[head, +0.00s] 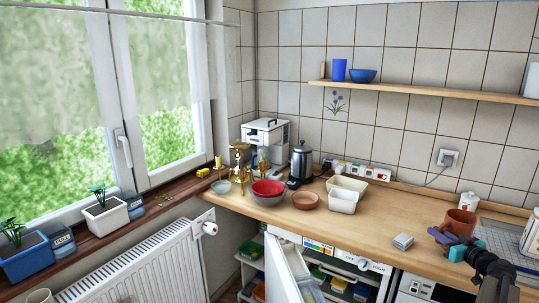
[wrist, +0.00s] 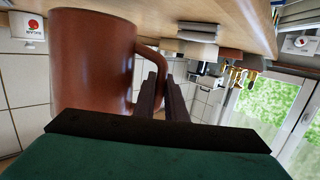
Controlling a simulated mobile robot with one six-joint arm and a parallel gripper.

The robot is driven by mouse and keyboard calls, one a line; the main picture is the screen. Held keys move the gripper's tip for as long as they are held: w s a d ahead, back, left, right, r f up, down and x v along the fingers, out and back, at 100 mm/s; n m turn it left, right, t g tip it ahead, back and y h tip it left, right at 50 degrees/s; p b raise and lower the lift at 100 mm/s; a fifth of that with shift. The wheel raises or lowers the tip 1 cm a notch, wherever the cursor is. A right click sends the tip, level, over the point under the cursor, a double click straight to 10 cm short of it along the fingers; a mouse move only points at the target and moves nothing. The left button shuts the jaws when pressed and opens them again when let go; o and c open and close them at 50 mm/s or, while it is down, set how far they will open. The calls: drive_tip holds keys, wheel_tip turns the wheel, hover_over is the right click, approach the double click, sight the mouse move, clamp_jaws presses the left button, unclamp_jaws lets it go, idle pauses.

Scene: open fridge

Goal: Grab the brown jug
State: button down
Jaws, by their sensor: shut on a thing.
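The brown jug (head: 461,221) is at the right part of the wooden worktop in the head view. It looks upright, on or very near the worktop. In the wrist view, the jug (wrist: 92,62) fills the upper left, and its handle points right, towards my gripper. My gripper (wrist: 160,72) is shut on the jug's handle, with its dark fingers side by side. In the head view, my gripper (head: 441,236) is just left of and in front of the jug. The exact contact on the handle is partly hidden by the fingers.
A white canister (head: 468,201) stands just behind the jug. A small grey-white block (head: 403,241) lies to the left on the worktop. Bowls, a kettle (head: 301,163) and cream containers (head: 345,194) stand farther left. The open fridge (head: 290,270) is below the worktop.

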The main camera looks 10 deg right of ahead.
drive_tip(key=shift+r, duration=1)
